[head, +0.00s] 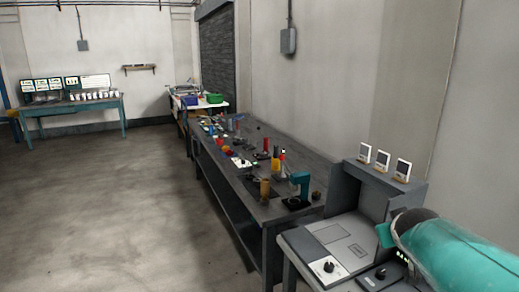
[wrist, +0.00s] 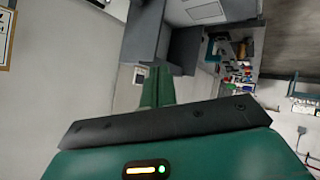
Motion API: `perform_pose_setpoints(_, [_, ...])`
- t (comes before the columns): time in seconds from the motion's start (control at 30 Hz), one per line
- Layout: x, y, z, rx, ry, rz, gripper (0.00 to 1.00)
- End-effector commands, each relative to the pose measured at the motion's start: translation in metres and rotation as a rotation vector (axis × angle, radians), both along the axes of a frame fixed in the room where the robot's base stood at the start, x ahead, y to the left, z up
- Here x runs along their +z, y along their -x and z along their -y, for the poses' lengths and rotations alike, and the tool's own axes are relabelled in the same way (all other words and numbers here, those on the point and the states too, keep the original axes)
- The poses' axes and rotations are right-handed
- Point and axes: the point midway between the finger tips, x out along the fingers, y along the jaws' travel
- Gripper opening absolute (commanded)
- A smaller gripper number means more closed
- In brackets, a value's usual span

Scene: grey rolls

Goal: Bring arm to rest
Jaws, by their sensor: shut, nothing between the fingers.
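My gripper (wrist: 157,85) shows in the wrist view, its green fingers together and empty, pointing up the picture. Nothing is between or touching the fingertips. In the head view my teal arm comes in from the lower right edge, beside the grey machine, and the gripper itself is not visible there. The wrist view is tilted, with the wall and the machine behind the fingers.
A grey machine (head: 333,258) with several small white displays stands close at the right. A dark workbench (head: 240,185) with many small items runs along the wall. A teal table (head: 75,106) stands at the far left. The floor (head: 110,210) at left is open.

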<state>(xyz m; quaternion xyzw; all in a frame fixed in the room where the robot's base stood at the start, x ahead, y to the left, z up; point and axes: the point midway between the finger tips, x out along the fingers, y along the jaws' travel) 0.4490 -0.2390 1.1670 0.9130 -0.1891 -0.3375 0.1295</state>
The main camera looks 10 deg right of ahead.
Motion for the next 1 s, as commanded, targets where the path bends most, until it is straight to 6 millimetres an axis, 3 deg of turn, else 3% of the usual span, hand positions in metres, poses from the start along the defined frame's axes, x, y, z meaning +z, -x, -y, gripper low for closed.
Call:
perform_pose_setpoints(0.03, [0.0,0.01,-0.026,0.012,-0.04,-0.013,0.0])
perform_pose_setpoints(0.3, [-0.027,0.083,-0.152,0.09,-0.27,-0.178,0.0])
perform_pose_setpoints(0.5, [-0.049,0.141,-0.219,0.167,-0.386,-0.312,0.0])
perform_pose_setpoints(0.67, [-0.057,0.162,-0.239,0.194,-0.421,-0.362,0.0])
perform_pose_setpoints(1.0, [-0.057,0.162,-0.239,0.195,-0.423,-0.365,0.0])
